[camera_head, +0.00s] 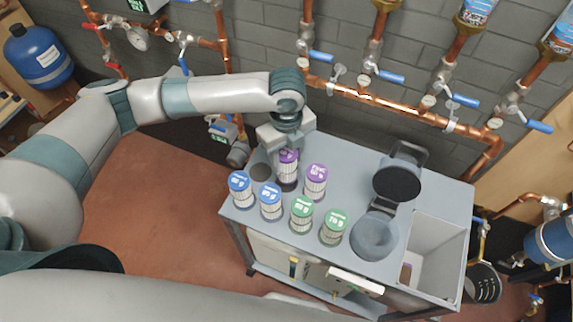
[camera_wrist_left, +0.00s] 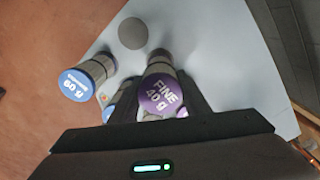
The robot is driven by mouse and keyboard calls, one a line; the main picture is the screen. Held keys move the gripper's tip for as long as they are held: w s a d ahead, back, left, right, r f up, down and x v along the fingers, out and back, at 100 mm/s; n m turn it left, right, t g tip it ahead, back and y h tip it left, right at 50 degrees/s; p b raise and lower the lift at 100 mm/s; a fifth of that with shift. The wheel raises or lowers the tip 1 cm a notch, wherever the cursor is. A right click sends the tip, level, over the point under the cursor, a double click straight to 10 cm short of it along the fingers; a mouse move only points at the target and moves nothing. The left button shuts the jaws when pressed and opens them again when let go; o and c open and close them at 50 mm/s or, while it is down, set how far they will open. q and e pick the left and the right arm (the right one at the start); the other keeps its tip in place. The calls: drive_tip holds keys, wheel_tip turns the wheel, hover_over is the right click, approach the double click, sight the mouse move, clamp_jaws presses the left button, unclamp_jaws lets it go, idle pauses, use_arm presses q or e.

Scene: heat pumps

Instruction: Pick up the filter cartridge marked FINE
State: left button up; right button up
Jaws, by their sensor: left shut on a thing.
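The FINE cartridge (camera_wrist_left: 163,95) has a purple cap reading "FINE 40 g" in the left wrist view. In the head view, this purple-capped cartridge (camera_head: 288,172) is upright under my left gripper (camera_head: 287,154). My left gripper (camera_wrist_left: 160,100) is shut on it, with the fingers at its sides. I cannot tell whether its base touches the table. A second purple-capped cartridge (camera_head: 316,182) stands just to its right, its label too small to read. My right gripper is in neither view.
Blue-capped cartridges (camera_head: 241,190) and green-capped cartridges (camera_head: 301,213) stand close in front on the grey table (camera_head: 352,172). A flat dark disc (camera_head: 261,171) lies left of the gripper. A scale-like round device (camera_head: 374,236) and an open bin (camera_head: 436,256) are right. Copper pipes (camera_head: 400,103) run behind.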

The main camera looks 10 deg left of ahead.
use_arm(q)
wheel_tip(320, 180, up, 6)
drive_tip(key=shift+r+b, duration=0.15)
drive_tip(key=shift+b, duration=0.6)
